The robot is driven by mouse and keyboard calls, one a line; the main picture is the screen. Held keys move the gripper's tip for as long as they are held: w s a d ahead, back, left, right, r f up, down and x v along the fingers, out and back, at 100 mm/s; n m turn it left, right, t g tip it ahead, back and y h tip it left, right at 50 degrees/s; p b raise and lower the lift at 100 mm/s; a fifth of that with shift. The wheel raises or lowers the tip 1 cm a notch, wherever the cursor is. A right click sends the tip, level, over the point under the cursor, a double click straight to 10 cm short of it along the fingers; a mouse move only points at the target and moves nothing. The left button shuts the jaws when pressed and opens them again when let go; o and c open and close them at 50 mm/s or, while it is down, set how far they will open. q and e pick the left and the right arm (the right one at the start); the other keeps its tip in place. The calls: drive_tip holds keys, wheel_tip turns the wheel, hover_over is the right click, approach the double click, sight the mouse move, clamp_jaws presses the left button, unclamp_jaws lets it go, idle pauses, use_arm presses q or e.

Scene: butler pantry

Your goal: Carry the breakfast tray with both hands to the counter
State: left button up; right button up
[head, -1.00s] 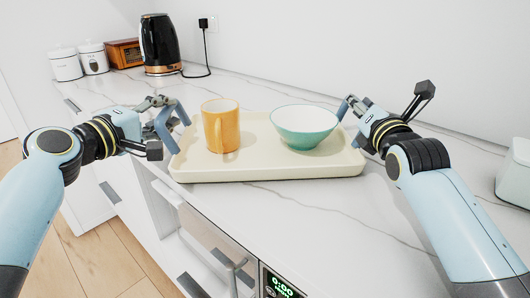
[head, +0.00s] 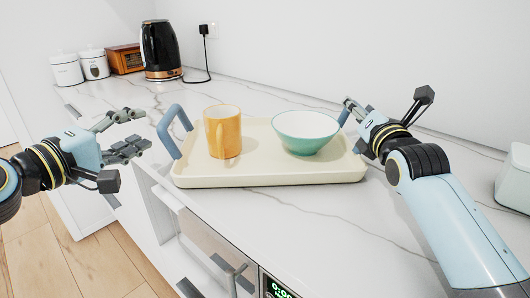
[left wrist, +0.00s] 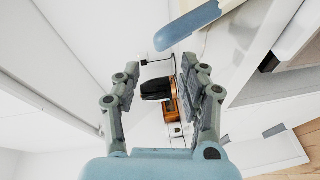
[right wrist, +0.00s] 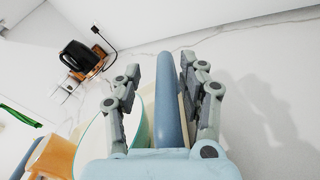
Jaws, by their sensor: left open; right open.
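The cream breakfast tray (head: 270,176) rests on the marble counter, with a yellow mug (head: 223,135) and a green-and-white bowl (head: 305,132) on it. Its blue-grey left handle (head: 173,131) stands clear of any gripper. My left gripper (head: 138,131) is open and empty, to the left of that handle. The handle also shows at the top of the left wrist view (left wrist: 186,26). My right gripper (head: 349,108) is open at the right handle. In the right wrist view, that handle (right wrist: 168,100) runs between the open fingers (right wrist: 168,85). In the head view the right handle is partly hidden by the gripper.
A black kettle (head: 160,50), a wooden box (head: 126,59) and white canisters (head: 67,68) stand at the back left of the counter. A pale container (head: 514,178) is at the right edge. The counter in front and right of the tray is bare.

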drive_tip(key=shift+s+f, duration=0.1)
drive_tip(key=shift+s, duration=0.1)
use_arm(q)
drive_tip(key=v, duration=0.4)
use_arm(e)
drive_tip(key=s, duration=1.1)
drive_tip(key=shift+s+a, duration=0.1)
drive_tip(key=shift+s, duration=0.2)
wheel_tip(320, 180, down, 2)
drive_tip(key=shift+f+b, duration=0.1)
drive_tip(key=shift+b, duration=0.85)
use_arm(q)
drive_tip(key=s+a, duration=0.3)
drive_tip(key=a, duration=0.3)
use_arm(e)
drive_tip(key=shift+r+p, duration=0.3)
use_arm(q)
wheel_tip(320, 180, up, 5)
drive_tip(key=p, duration=0.4)
drive_tip(key=shift+w+a, duration=0.2)
use_arm(e)
wheel_tip(320, 180, up, 5)
drive_tip(key=shift+f, duration=0.1)
